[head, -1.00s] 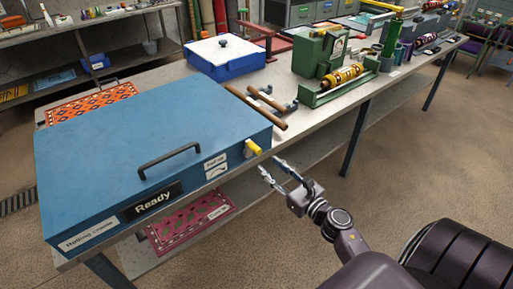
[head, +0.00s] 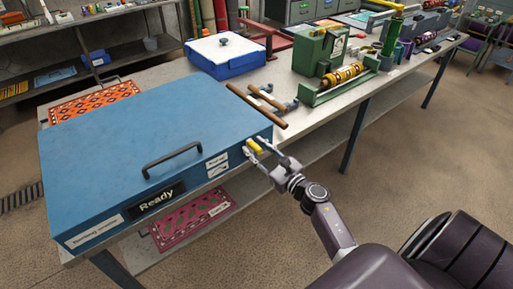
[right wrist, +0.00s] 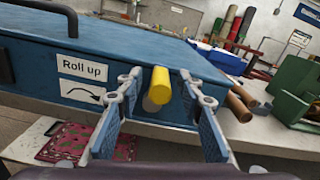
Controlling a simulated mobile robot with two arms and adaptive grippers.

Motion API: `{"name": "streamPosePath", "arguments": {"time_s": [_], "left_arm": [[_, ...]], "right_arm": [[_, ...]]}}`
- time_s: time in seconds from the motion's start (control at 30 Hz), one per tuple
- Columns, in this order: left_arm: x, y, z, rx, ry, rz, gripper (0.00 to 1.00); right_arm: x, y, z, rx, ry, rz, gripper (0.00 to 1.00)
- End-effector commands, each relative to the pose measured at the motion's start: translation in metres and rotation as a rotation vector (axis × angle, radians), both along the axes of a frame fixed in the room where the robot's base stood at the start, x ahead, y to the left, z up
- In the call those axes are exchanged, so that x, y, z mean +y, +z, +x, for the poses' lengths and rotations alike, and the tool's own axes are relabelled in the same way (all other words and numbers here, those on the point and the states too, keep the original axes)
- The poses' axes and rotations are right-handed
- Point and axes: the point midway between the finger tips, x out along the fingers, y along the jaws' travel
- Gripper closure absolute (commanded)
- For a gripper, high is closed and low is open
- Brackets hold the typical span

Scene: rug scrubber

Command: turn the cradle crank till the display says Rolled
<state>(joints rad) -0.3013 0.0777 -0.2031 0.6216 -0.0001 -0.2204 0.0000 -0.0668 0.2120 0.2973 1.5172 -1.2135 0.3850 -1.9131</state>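The blue cradle box (head: 150,120) stands on the bench at the left of the head view. The display (head: 157,200) on its front reads "Ready". The crank's yellow handle (head: 254,147) is at the right end of the front face; it also shows in the right wrist view (right wrist: 160,86), beside a "Roll up" label (right wrist: 81,68) with a curved arrow. My right gripper (head: 257,146) is open, with one finger on each side of the yellow handle. In the right wrist view gaps show between handle and fingers. My left gripper is not in view.
Two brown rods (head: 257,105) lie on the bench right of the blue box. Behind are a blue-and-white box (head: 226,57) and a green machine with a patterned roll (head: 343,77). A pink rug (head: 193,220) lies on the lower shelf.

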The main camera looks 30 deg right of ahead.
Motion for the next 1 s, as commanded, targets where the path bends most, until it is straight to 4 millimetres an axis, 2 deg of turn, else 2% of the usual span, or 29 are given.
{"name": "streamPosePath", "arguments": {"time_s": [0.1, 0.4, 0.73, 1.0], "left_arm": [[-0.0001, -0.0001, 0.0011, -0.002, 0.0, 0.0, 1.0], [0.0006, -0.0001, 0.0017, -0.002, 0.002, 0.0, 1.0], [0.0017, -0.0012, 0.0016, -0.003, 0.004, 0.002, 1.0], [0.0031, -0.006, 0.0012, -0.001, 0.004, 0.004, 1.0]], "right_arm": [[0.0, -0.0001, -0.0002, 0.0, 0.0, 0.0, 0.67], [-0.0001, -0.0001, -0.0004, 0.0, -0.001, 0.0, 1.0], [-0.0018, -0.0005, -0.0004, 0.002, 0.0, 0.025, 1.0], [-0.0096, -0.0022, 0.0001, 0.014, 0.0, 0.166, 1.0]]}}
